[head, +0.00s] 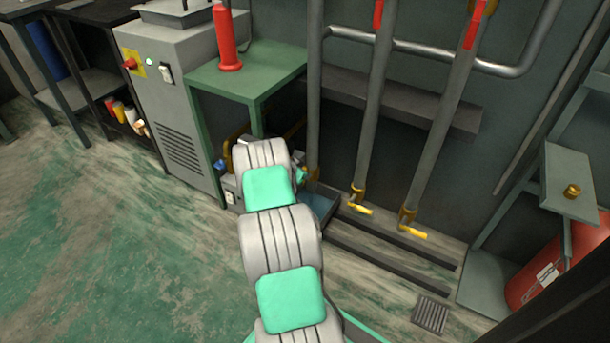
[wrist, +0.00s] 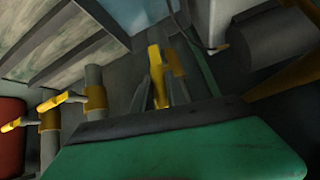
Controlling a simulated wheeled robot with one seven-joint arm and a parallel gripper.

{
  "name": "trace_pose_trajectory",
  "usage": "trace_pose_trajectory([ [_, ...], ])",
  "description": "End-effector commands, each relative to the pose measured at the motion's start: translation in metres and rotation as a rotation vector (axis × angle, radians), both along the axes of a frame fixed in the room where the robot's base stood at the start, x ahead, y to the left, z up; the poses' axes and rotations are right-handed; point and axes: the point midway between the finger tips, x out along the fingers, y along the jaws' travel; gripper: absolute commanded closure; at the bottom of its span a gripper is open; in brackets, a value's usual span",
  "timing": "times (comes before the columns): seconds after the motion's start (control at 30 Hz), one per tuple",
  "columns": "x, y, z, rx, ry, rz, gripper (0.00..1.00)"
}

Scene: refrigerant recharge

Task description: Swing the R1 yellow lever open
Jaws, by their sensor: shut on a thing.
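A yellow lever (wrist: 157,75) stands in the middle of the wrist view, beside a darker brass valve part (wrist: 175,62). My gripper (wrist: 160,98) is shut on this lever, with its slim grey fingers at either side. No R1 label is readable. In the head view my arm hides the grip and this lever, at the foot of the leftmost pipe (head: 314,120). Two other yellow levers, the middle one (head: 360,209) and the right one (head: 412,232), stick out from the feet of their pipes. They also show at the left of the wrist view.
A green table (head: 245,72) with a red cylinder (head: 227,40) stands left of the pipes, next to a grey cabinet (head: 180,105). Dark floor rails (head: 390,255) lie in front of the pipes. A red tank (head: 540,270) is at right. The left floor is open.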

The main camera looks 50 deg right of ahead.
Motion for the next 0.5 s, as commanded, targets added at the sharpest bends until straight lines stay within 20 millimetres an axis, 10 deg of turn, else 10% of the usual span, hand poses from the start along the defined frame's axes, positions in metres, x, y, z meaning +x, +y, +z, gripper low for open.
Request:
trace_pose_trajectory([
  [0.27, 0.0014, 0.0, -0.0006, 0.001, -0.003, 0.003, 1.0],
  [0.3, 0.0014, -0.0001, -0.0006, 0.001, -0.004, 0.002, 0.81],
  [0.5, 0.0013, 0.0003, -0.0006, 0.001, -0.002, 0.002, 0.65],
])
